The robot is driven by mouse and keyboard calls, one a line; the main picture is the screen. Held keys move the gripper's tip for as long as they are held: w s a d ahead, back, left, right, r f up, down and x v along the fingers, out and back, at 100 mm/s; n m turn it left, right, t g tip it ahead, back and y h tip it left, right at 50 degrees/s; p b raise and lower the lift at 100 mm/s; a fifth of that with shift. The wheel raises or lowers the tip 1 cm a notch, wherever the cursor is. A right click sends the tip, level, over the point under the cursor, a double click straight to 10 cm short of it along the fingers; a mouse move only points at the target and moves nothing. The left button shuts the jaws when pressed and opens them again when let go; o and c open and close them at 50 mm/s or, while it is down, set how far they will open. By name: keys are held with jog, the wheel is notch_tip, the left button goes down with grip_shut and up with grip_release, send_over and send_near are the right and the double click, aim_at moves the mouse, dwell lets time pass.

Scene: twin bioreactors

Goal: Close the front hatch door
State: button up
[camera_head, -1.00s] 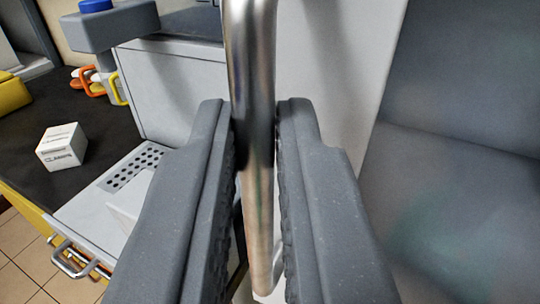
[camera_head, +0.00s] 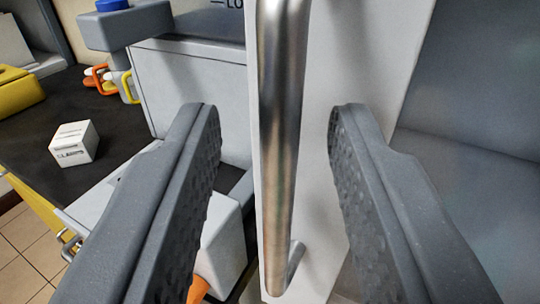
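The front hatch door (camera_head: 338,60) is a pale panel seen at a steep angle right of the middle. Its handle (camera_head: 281,150) is a shiny vertical metal bar that bends toward the panel at its lower end. My gripper (camera_head: 275,115) is open, with one dark ribbed finger on each side of the handle. There is a clear gap between each finger and the bar. The right finger covers part of the door, and the door's hinge side is not clear to see.
A dark bench top (camera_head: 35,150) at left carries a white labelled box (camera_head: 74,142). A white block (camera_head: 222,245) and an orange piece (camera_head: 198,289) lie low behind the left finger. A grey panel (camera_head: 475,90) fills the right.

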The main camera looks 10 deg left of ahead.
jog(key=s+d+b, duration=0.1)
jog(key=s+b, duration=0.1)
jog(key=s, duration=1.1)
dwell(0.5)
dwell(0.4)
jog(key=s+d+r+g+y+b, duration=0.15)
jog(key=s+d+r, duration=0.35)
jog(key=r, duration=0.8)
jog(key=s+d+r+y+b, duration=0.1)
jog(key=s+d+r+b, duration=0.3)
jog(key=r, duration=1)
jog(key=s+d+r+h, duration=0.1)
jog(key=s+d+r, duration=0.2)
jog(key=s, duration=0.6)
jog(key=s+d+r+h+b, duration=0.1)
jog(key=s+d+r, duration=0.3)
jog(key=s, duration=0.5)
jog(key=s+d+r+m+g+h+b, duration=0.1)
jog(key=s+d+r+h, duration=0.1)
jog(key=s+d+r, duration=0.2)
jog(key=s+d, duration=0.2)
jog(key=s, duration=0.2)
jog(key=shift+s+d, duration=0.2)
jog(key=shift+s, duration=0.2)
jog(key=shift+r, duration=0.1)
